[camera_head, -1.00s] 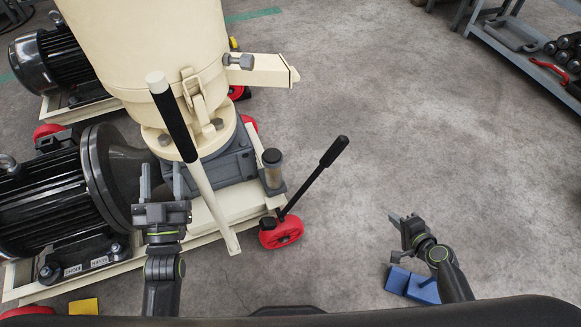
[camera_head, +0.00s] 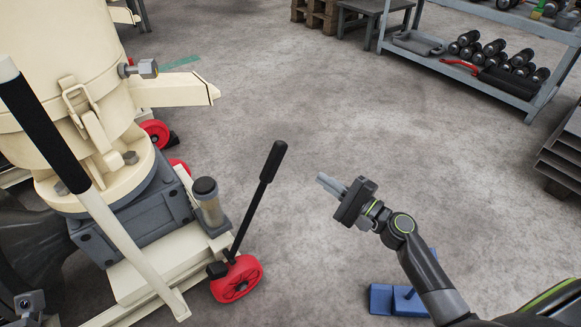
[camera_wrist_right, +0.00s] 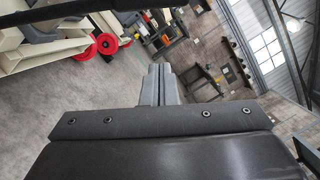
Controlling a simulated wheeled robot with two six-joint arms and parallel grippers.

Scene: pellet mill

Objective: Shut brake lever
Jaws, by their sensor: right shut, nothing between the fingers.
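The brake lever (camera_head: 261,190) is a black bar with a thick grip. It rises from the red caster wheel (camera_head: 237,280) at the corner of the mill's cream frame and tilts up to the right in the head view. My right gripper (camera_head: 322,181) is shut and empty, to the right of the lever with a clear gap between them. Its closed fingers also show in the right wrist view (camera_wrist_right: 161,85).
A long cream bar with a black grip (camera_head: 40,130) leans in front of the mill body (camera_head: 60,60). A capped cylinder (camera_head: 209,204) stands beside the lever. A blue object (camera_head: 395,299) lies below my right arm. A rack (camera_head: 470,67) stands at the back right. The middle floor is clear.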

